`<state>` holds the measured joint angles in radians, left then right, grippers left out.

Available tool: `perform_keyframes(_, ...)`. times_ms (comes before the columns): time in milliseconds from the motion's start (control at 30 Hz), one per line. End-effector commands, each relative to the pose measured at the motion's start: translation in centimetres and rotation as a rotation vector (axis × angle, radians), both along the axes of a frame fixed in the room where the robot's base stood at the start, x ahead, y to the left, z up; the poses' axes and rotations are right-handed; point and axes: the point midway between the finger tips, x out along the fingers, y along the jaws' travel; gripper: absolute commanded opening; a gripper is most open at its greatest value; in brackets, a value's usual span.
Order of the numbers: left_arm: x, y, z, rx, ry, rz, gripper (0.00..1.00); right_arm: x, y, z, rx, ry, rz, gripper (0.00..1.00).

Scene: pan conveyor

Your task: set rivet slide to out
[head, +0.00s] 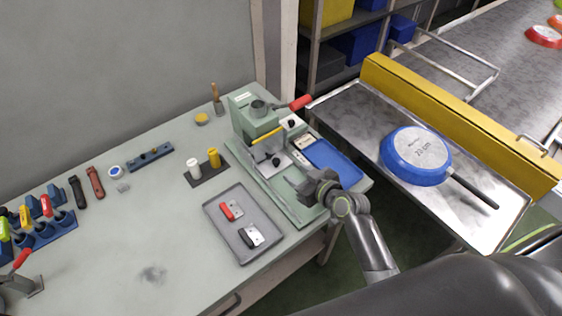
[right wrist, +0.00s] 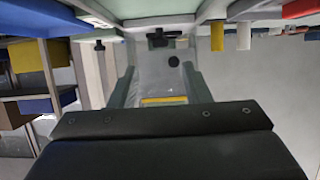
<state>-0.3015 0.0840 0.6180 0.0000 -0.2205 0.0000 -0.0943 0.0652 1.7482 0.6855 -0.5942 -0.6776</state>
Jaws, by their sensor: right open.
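The green rivet press (head: 258,122) stands at the right end of the bench, with a red-handled lever (head: 300,103). A clear guard with a yellow edge (head: 266,136) covers its front. One black knob (head: 291,124) is on its side and another black knob (head: 276,162) sits low at the front; I cannot tell which belongs to the rivet slide. In the right wrist view a black knob (right wrist: 174,61) shows beyond the yellow edge. My right gripper (head: 309,190) is open and empty, over the front part of the press base, apart from the knobs. My left gripper is out of view.
A blue tray (head: 335,164) lies right of the press. A grey tray (head: 240,247) with red and black handled parts lies left of it. Yellow and white bottles (head: 203,164) stand on a dark stand. A blue pan (head: 414,157) rests on the metal conveyor table at right.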

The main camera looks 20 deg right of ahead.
Motion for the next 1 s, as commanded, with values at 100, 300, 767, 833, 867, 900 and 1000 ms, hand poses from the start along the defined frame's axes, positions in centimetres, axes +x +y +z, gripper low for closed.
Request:
perform_keyframes(100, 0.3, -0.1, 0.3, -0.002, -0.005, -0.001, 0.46, 1.7, 0.6, -0.6, 0.002, 0.0, 0.001, 0.43)
perform_keyframes(300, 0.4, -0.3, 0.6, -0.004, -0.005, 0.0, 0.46, 4.2, 1.5, -1.7, 0.002, 0.0, -0.001, 0.43)
perform_keyframes(767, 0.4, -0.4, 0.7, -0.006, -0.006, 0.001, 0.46, 7.5, 2.7, -3.3, 0.002, 0.001, -0.001, 0.43)
perform_keyframes(833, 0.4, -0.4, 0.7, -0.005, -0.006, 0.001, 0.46, 7.6, 2.8, -3.3, 0.002, 0.001, -0.001, 0.43)
perform_keyframes(867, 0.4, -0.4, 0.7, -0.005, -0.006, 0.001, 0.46, 7.6, 2.8, -3.3, 0.002, 0.0, -0.001, 0.43)
perform_keyframes(900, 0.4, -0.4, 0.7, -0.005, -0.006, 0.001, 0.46, 7.6, 2.8, -3.3, 0.002, 0.0, -0.001, 0.43)
perform_keyframes(1000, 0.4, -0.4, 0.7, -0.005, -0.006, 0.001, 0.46, 7.6, 2.8, -3.4, 0.001, -0.001, -0.001, 0.43)
